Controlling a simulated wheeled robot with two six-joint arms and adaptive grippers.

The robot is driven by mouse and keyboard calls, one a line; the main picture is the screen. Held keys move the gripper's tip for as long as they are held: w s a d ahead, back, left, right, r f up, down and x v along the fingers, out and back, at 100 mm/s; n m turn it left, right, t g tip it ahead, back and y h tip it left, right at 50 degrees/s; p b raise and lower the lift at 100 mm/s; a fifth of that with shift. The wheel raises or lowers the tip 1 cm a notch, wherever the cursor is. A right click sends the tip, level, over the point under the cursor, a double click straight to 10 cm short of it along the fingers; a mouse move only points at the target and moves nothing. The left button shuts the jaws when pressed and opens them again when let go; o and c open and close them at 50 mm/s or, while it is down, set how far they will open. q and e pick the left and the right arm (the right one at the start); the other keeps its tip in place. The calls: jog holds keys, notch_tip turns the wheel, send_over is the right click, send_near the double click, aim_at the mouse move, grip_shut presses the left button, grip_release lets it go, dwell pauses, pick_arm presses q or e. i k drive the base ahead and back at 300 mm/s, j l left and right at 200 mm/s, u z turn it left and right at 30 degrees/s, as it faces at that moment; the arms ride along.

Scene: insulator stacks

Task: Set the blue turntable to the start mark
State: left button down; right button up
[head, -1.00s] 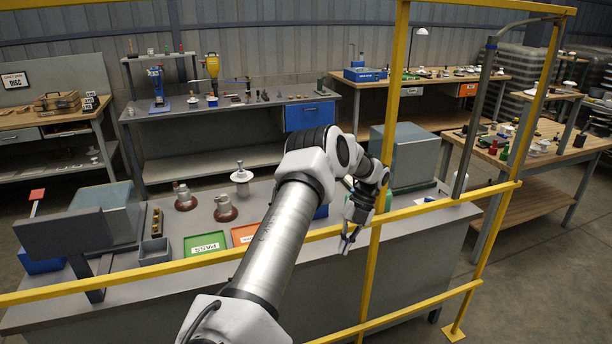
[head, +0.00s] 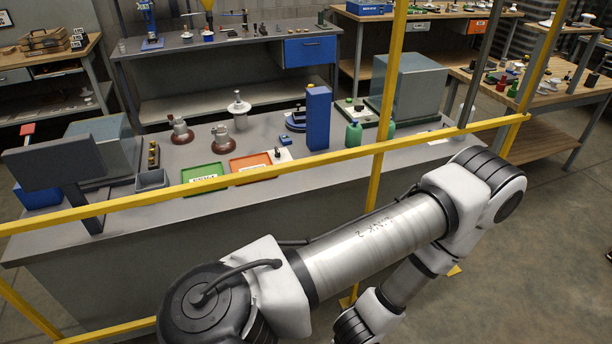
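A low blue device with a dark top (head: 296,122) stands on the near grey bench, left of a tall blue block (head: 318,118). It may be the blue turntable, but it is too small to be sure. No start mark can be made out on it. One arm of mine crosses the lower right in front of the yellow rail and bends downward. Its gripper is outside the picture. My other gripper does not show either.
A yellow guard rail (head: 270,172) with upright posts (head: 385,90) runs between me and the bench (head: 240,208). Green (head: 205,172) and orange (head: 251,162) trays, brown-based insulators (head: 222,140), green bottles (head: 353,135) and a grey-green box (head: 408,85) stand on the bench.

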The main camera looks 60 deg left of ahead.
aim_at(301, 115)
jog(key=i+j+u, duration=0.1)
jog(key=i+u, duration=0.15)
jog(key=i, duration=0.2)
jog(key=i+u, duration=0.3)
jog(key=i, duration=0.2)
jog(key=i+l+u, duration=0.25)
jog(key=i, duration=0.2)
jog(key=i+l+u, duration=0.1)
jog(key=i+u, duration=0.2)
jog(key=i, duration=0.2)
jog(key=i+l+u, duration=0.25)
jog(key=i+l, duration=0.1)
jog(key=i, duration=0.05)
